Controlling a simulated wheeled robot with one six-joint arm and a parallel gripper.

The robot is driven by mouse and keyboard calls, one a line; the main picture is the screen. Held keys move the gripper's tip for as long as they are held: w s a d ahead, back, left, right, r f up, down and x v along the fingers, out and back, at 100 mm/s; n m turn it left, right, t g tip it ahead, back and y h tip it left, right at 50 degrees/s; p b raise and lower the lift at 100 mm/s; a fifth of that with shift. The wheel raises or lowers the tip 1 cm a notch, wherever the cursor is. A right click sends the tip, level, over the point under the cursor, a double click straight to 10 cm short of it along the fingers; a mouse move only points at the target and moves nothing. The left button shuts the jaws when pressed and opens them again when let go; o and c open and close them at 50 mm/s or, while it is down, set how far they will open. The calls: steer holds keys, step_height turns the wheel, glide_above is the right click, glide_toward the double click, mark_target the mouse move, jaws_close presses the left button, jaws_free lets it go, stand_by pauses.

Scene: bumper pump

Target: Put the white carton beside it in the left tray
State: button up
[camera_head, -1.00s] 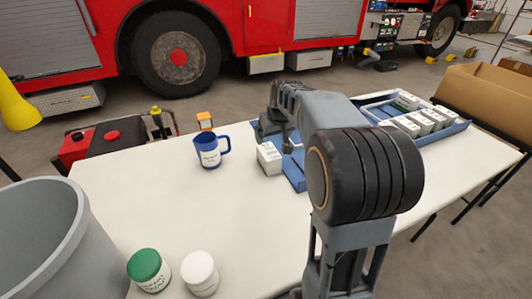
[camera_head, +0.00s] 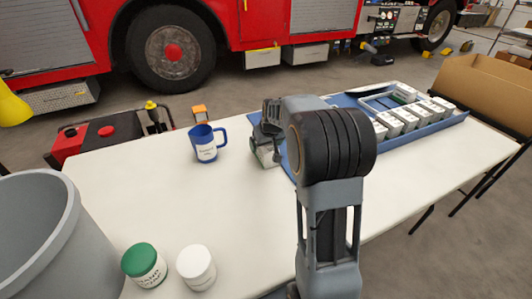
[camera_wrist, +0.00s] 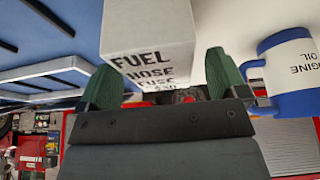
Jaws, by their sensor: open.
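A white carton (camera_wrist: 150,38) lettered "FUEL HOSE FUSE" stands between the two green fingers of my open gripper (camera_wrist: 163,78) in the wrist view. A gap shows beside the right finger; the left finger is very close to the carton, and I cannot tell if it touches. In the head view my gripper (camera_head: 266,143) is down over the carton (camera_head: 268,160), hiding most of it. The carton is on the table just left of the blue tray area (camera_head: 344,101). My arm hides much of that area, including where one tray ends.
A blue mug (camera_head: 206,144) stands left of the carton, close to the right finger in the wrist view (camera_wrist: 288,72). Several white cartons (camera_head: 405,118) fill the tray's right part. Green-lidded (camera_head: 144,266) and white-lidded (camera_head: 196,268) jars and a grey bin (camera_head: 35,235) are at front left.

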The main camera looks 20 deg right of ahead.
steer(key=x, duration=0.2)
steer(key=shift+w+f, duration=0.15)
steer(key=shift+f, duration=0.25)
steer(key=shift+f+b, duration=0.2)
steer(key=shift+b, duration=0.15)
steer(key=shift+r, duration=0.1)
steer(key=c, duration=1.3)
